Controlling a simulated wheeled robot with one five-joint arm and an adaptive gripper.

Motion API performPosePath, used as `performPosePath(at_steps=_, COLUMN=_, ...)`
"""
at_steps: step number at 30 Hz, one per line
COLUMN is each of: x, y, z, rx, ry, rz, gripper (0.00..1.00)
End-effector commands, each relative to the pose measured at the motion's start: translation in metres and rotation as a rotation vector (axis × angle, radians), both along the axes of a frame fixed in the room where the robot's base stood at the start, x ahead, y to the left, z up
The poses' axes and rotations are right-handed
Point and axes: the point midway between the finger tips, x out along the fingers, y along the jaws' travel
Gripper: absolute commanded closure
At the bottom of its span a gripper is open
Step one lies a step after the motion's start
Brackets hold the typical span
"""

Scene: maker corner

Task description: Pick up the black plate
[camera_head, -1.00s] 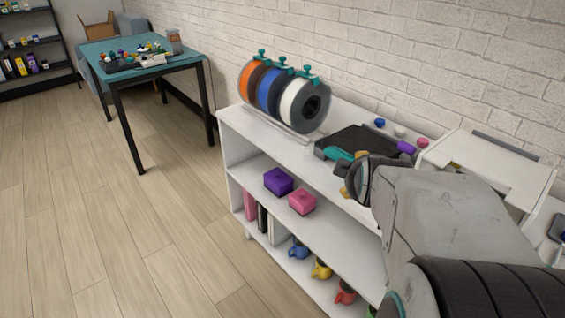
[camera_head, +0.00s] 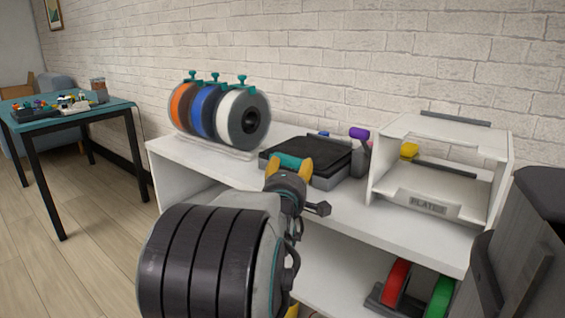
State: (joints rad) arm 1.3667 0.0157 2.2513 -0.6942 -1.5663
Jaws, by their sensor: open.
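The black plate (camera_head: 325,152) is flat and lies on a grey base (camera_head: 328,181) on top of the white shelf unit. A teal piece (camera_head: 288,160) shows at its near left edge. My gripper (camera_head: 288,168) is in front of that near edge, with its two orange fingertips apart, one on each side of the teal piece in the picture. Whether they touch it I cannot tell. My arm hides part of the shelf below.
The spool holder (camera_head: 243,117) stands left of the plate. A purple-topped grey item (camera_head: 360,150) and a white labelled rack (camera_head: 430,207) stand to its right. A dark object (camera_head: 530,250) fills the right edge.

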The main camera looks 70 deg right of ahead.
Motion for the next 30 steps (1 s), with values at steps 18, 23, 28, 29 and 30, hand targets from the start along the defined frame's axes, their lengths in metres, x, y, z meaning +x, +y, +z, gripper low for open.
performPosePath(at_steps=18, x=0.004, y=-0.03, z=-0.003, rx=-0.007, ry=0.004, rz=-0.005, gripper=0.41)
performPosePath(at_steps=23, x=0.006, y=-0.042, z=-0.002, rx=-0.005, ry=0.004, rz=-0.005, gripper=0.41)
performPosePath(at_steps=28, x=0.008, y=-0.055, z=0.003, rx=-0.003, ry=0.004, rz=-0.006, gripper=0.41)
performPosePath(at_steps=29, x=0.009, y=-0.058, z=0.003, rx=-0.002, ry=0.004, rz=-0.006, gripper=0.41)
performPosePath(at_steps=30, x=0.009, y=-0.061, z=0.003, rx=-0.003, ry=0.004, rz=-0.006, gripper=0.41)
